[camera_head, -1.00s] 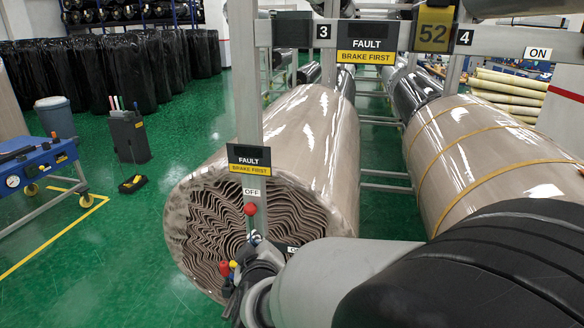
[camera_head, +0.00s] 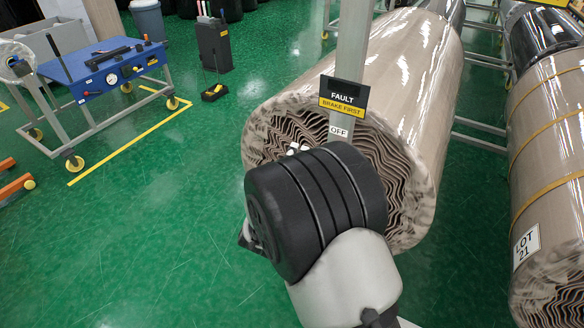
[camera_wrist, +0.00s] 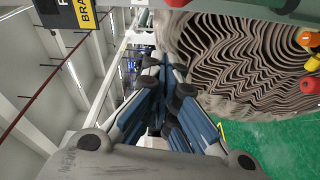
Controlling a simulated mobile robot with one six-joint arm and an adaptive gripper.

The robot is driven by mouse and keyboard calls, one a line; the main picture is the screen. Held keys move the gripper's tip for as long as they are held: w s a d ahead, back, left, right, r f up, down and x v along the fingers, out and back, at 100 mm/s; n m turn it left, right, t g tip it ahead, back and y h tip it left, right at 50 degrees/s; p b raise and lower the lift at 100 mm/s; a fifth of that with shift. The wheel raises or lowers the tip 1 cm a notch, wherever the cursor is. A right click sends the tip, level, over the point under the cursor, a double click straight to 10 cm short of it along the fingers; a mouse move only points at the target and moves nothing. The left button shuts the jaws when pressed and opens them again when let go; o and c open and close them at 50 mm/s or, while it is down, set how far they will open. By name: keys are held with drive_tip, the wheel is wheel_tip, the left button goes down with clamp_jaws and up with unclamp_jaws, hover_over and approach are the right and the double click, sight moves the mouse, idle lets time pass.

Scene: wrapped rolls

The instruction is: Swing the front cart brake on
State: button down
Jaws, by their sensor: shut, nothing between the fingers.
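The post (camera_head: 351,50) in front of the wrapped roll carries a "FAULT / BRAKE FIRST" sign (camera_head: 343,95) and an OFF label (camera_head: 340,131). Below OFF, my black arm joint hides the post in the head view, and no brake lever shows there. In the wrist view a red knob (camera_wrist: 309,85), a yellow knob (camera_wrist: 312,64) and an orange knob (camera_wrist: 308,39) stand at the right edge. I cannot tell which belongs to the brake. My gripper (camera_wrist: 163,75) is shut and empty, left of and apart from the knobs; it is hidden in the head view.
A strapped roll (camera_head: 550,130) lies at the right. A blue cart (camera_head: 100,70) on yellow casters and a dark floor stand (camera_head: 214,45) are at upper left. Green floor is clear at lower left.

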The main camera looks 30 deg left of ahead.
drive_tip(key=shift+w+d+f+b, duration=0.15)
drive_tip(key=shift+w+d+b, duration=0.1)
drive_tip(key=shift+w+d, duration=0.6)
drive_tip(key=shift+w+d+f+b, duration=0.1)
drive_tip(key=shift+w+d+b, duration=0.1)
drive_tip(key=shift+w+d, duration=0.65)
